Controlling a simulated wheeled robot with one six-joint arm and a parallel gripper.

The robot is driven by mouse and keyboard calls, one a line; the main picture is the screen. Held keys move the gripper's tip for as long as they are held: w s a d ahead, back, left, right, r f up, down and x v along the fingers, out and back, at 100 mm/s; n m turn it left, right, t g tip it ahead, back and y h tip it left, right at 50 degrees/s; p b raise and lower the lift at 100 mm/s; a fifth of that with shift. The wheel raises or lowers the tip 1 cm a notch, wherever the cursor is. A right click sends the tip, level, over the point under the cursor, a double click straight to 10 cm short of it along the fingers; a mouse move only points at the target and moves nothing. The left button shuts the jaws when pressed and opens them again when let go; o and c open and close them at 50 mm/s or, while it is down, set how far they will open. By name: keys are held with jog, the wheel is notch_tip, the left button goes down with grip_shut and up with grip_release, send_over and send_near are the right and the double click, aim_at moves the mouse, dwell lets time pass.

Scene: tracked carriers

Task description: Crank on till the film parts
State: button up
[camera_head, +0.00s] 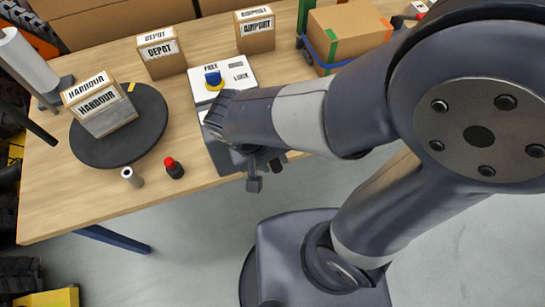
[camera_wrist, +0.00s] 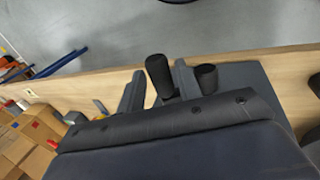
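A carton marked HARBOUR (camera_head: 97,98) stands on a dark round turntable (camera_head: 150,122); its lower part looks greyish and shiny. A white film roll (camera_head: 27,62) stands upright at the left; I cannot make out a film strip between them. The crank unit (camera_head: 236,72) has a light plate marked FREE and LOCK and a blue knob (camera_head: 212,79) by FREE. In the wrist view a black upright handle (camera_wrist: 158,70) sits between the separated fingers of my gripper (camera_wrist: 158,88), with a gap at the left finger. A second black cylinder (camera_wrist: 206,77) is right of them. My arm hides much of the unit.
Cartons marked DEPOT (camera_head: 161,55) and AIRPORT (camera_head: 255,32) stand at the back, with a larger taped carton (camera_head: 347,35) to their right.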

jog(key=shift+o, duration=1.2)
jog(key=w+v, duration=0.1)
jog(key=v, duration=0.9)
jog(key=shift+s+a+r, duration=0.2)
jog(key=shift+s+r, duration=0.2)
jog(key=shift+s, duration=0.1)
jog(key=x, duration=1.1)
jog(key=shift+d, duration=0.15)
